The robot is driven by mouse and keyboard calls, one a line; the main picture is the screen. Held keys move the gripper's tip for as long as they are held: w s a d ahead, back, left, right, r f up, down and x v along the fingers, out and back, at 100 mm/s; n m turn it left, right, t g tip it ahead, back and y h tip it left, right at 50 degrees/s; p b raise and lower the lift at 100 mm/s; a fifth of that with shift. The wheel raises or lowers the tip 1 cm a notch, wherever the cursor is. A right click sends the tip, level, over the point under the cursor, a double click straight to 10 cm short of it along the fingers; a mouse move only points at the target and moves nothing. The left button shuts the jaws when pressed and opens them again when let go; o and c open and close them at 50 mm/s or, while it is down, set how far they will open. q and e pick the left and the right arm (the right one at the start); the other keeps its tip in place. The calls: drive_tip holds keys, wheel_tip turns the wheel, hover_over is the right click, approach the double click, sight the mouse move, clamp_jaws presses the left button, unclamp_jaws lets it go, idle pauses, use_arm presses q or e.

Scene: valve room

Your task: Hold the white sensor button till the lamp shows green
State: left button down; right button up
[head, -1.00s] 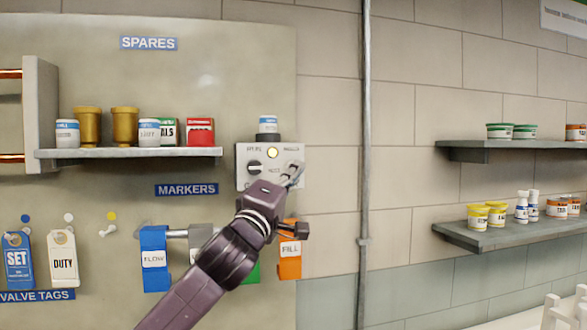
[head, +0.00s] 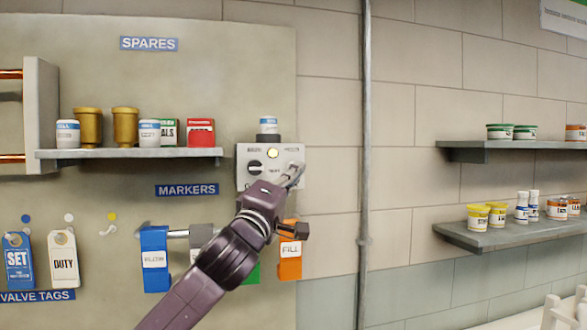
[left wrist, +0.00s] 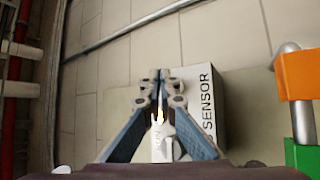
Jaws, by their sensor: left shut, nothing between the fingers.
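The sensor box (head: 245,178) is a white panel on the wall board, with a dark round knob and a small lamp (head: 272,153) that shows yellow. The white button cannot be made out; my gripper covers the right part of the panel. My left gripper (head: 296,171) is shut and empty, its tips in front of the panel's right side. Whether the tips touch the button cannot be told. In the left wrist view the shut fingers (left wrist: 161,78) lie beside the box's side lettered SENSOR (left wrist: 206,105). My right gripper is not in view.
A shelf (head: 130,153) with jars, brass cups and small boxes is left of the panel. Blue (head: 154,258) and orange (head: 289,262) tags hang below on a rail. A vertical pipe (head: 365,130) runs to the right, with bare wall between it and the board.

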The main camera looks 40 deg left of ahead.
use_arm(q)
drive_tip(key=shift+w+a, duration=0.15)
idle(0.3)
drive_tip(key=shift+w+a, duration=0.15)
drive_tip(key=shift+a, duration=0.05)
drive_tip(key=shift+w+a, duration=0.3)
drive_tip(key=shift+a, duration=0.1)
idle(2.1)
drive_tip(key=shift+d, duration=0.1)
drive_tip(key=shift+s+d+b, duration=0.35)
drive_tip(key=shift+s+d, duration=0.2)
drive_tip(key=shift+d, duration=0.05)
drive_tip(key=s+d, duration=0.3)
drive_tip(key=shift+s+d, duration=0.15)
drive_tip(key=shift+d, duration=0.25)
